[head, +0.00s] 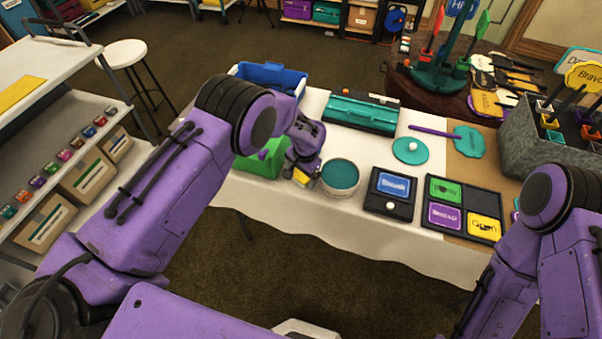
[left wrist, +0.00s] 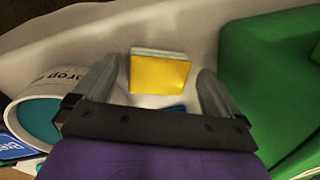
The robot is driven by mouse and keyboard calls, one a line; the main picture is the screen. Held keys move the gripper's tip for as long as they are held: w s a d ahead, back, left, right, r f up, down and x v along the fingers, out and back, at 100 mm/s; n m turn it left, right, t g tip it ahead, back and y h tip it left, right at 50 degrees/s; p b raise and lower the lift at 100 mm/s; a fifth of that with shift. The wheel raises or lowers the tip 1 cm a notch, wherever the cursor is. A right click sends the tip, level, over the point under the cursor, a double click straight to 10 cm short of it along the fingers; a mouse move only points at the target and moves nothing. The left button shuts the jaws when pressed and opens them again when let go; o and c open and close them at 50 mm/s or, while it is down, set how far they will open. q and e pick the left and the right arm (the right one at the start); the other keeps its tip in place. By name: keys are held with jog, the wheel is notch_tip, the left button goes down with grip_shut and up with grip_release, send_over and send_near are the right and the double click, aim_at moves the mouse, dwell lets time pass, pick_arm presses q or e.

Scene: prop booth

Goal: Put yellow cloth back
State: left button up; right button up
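A small yellow cloth (left wrist: 160,75), a folded block with a pale edge, lies on the white tablecloth between a green box and a round tub. In the head view the yellow cloth (head: 300,177) shows only in part, beside my left gripper (head: 303,166). In the left wrist view my left gripper (left wrist: 162,68) is open. Its two fingers stand to either side of the cloth, with a visible gap on each side. Whether the fingertips are level with the cloth is hard to tell. My right arm shows at the lower right, but its gripper is out of view.
The green box (head: 262,160) stands left of the gripper, and the teal-topped tub (head: 340,176) stands close on the right. A blue crate (head: 268,75) is behind. A black box with a blue label (head: 391,186) stands farther right. A flat yellow sheet (head: 18,93) lies on the left cart.

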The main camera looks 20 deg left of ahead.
aim_at(305, 178)
pick_arm(q)
jog(key=shift+r, duration=0.2)
notch_tip(305, 178, up, 12)
jog(key=d+b, duration=0.1)
jog(key=b, duration=0.1)
jog(key=shift+s+d, duration=0.15)
jog(key=shift+s, duration=0.15)
jog(key=s+a+f+n+t+h, duration=0.1)
jog(key=s+a+f+n, duration=0.2)
jog(key=s+f, duration=0.6)
jog(key=s+a+f+n+h, duration=0.1)
jog(key=s+a+f+n, duration=0.15)
jog(key=s+f, duration=0.6)
jog(key=s+a+n+y, duration=0.2)
jog(key=s+a+n, duration=0.1)
jog(key=s, duration=0.6)
jog(key=s+a+f+n+t+y, duration=0.1)
jog(key=s+a+n+y, duration=0.1)
jog(key=s+a, duration=0.4)
jog(key=s+n, duration=0.1)
jog(key=s, duration=0.2)
jog(key=shift+s+a+f+t, duration=0.2)
jog(key=shift+f+t, duration=0.1)
